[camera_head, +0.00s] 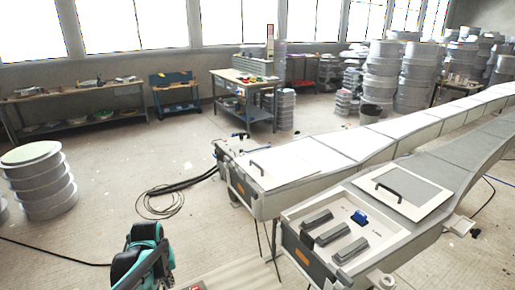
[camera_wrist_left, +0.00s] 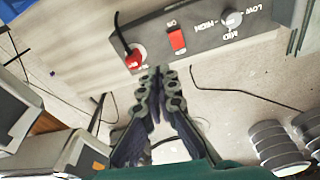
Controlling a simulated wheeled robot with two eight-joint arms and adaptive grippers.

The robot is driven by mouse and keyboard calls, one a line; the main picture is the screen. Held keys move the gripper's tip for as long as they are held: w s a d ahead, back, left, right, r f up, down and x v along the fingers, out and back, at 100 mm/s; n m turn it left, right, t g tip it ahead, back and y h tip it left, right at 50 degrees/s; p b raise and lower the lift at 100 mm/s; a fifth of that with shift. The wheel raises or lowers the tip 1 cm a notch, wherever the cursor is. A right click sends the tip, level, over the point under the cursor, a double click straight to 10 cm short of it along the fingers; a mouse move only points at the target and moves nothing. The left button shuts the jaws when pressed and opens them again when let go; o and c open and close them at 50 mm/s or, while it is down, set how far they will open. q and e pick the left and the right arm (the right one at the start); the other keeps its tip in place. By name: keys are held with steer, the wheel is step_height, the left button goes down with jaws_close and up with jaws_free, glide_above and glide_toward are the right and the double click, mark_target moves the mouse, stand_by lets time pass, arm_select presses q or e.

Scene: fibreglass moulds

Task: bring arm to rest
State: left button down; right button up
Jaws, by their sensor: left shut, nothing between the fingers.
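My left gripper (camera_wrist_left: 157,82) shows in the left wrist view with its dark linked fingers drawn together at the tips. Nothing is seen between them. The tips appear just below a grey control box (camera_wrist_left: 200,30) with a red switch, a red plug and a dial marked LOW, MID and HIGH. I cannot tell whether they touch it. In the head view my teal and black left arm is at the bottom, left of centre, over the floor, and its fingertips are hard to make out. My right gripper is not in view.
Two long moulds stand on the right; the nearer end has a tray (camera_head: 295,222) with grey blocks and a blue item. Stacked round moulds (camera_head: 38,180) stand at the left. A coiled cable (camera_head: 160,205) lies on the floor. Workbenches (camera_head: 243,88) are at the back.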

arm_select(q)
steer(key=s+d+r+m+t, duration=0.2)
steer(key=s+d+r, duration=0.1)
steer(key=s+d, duration=0.2)
steer(key=s+d+r+m+t, duration=0.2)
steer(key=s+d, duration=0.3)
steer(key=s, duration=0.5)
steer(key=shift+s+r+m+t, duration=0.15)
steer(key=shift+r+m+t, duration=0.15)
steer(key=shift+r+t, duration=0.35)
